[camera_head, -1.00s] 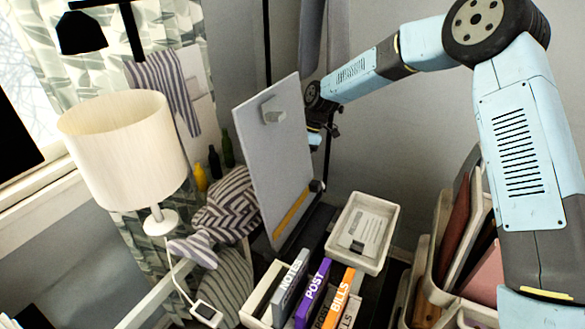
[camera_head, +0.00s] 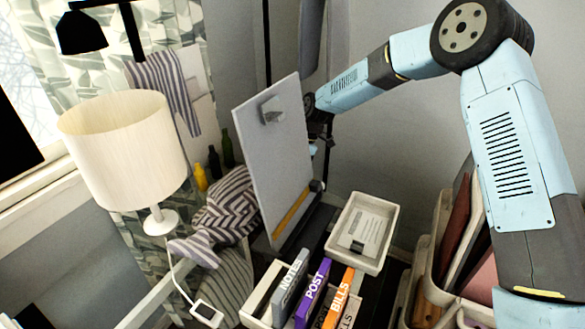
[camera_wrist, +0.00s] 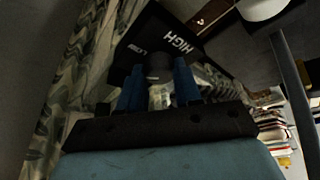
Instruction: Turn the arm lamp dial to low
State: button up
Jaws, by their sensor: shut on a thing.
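In the wrist view, a black panel (camera_wrist: 150,33) carries the white words HIGH and LOW, seen turned. A dark round dial (camera_wrist: 157,60) stands out from it, below the words. My gripper (camera_wrist: 159,73) has its two blue fingers on either side of the dial and is shut on it. The dial's pointer setting is too dark to read. In the head view, my gripper and the dial are hidden behind the upright grey board. A black lamp head on an arm (camera_head: 82,33) hangs at the top left; I cannot tell if the dial belongs to it.
The upright grey board (camera_head: 272,165) stands close in front of my wrist. A white-shaded lamp (camera_head: 125,150) is at left. Below are a white tray (camera_head: 378,258), labelled files (camera_head: 313,292) and a rack of folders (camera_head: 432,265). Books (camera_wrist: 271,128) show in the wrist view.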

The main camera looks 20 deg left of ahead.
jog(key=c, duration=0.4)
jog(key=shift+s+m+t+y, duration=0.1)
jog(key=shift+m+t+y, duration=0.3)
jog(key=shift+m, duration=0.95)
jog(key=shift+m+t+y, duration=0.2)
jog(key=shift+m+t, duration=0.4)
jog(key=shift+m, duration=0.75)
jog(key=shift+r, duration=0.1)
jog(key=o, duration=1)
jog(key=shift+d, duration=0.1)
jog(key=v, duration=1.3)
jog(key=shift+r, duration=0.25)
jog(key=x, duration=1.3)
jog(key=shift+f, duration=0.35)
